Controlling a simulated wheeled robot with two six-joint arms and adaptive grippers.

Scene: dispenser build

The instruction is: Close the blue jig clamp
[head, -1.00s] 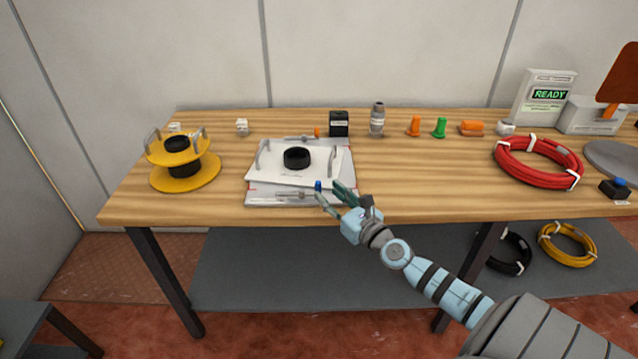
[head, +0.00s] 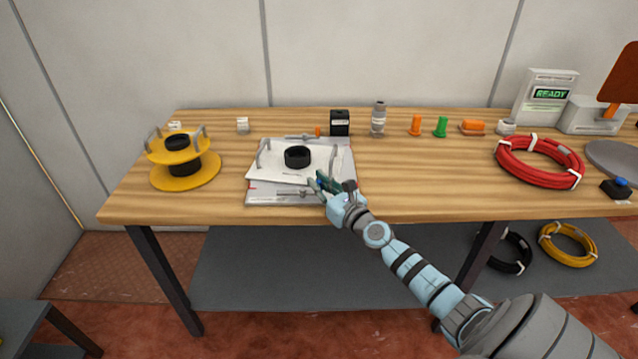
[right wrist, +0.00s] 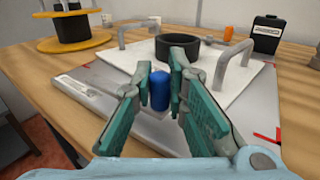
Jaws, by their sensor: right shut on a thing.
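The grey jig plate (head: 262,198) lies near the table's front edge, with a white panel (head: 262,175) on it. The blue jig clamp is at the jig's front edge; its metal arm (head: 292,193) lies along that edge. Its blue knob (right wrist: 160,92) stands upright between the teal fingers of my right gripper (right wrist: 163,75) in the right wrist view. In the head view my right gripper (head: 320,182) is at the jig's front right, shut on the knob, which is mostly hidden there. My left gripper is not in view.
A black ring (head: 297,157) and two grey handles are on the panel. An orange-tipped clamp (head: 317,132) is at the jig's back edge. A yellow spool (head: 185,172) stands left, a black box (head: 340,122) behind, a red cable coil (head: 540,162) right.

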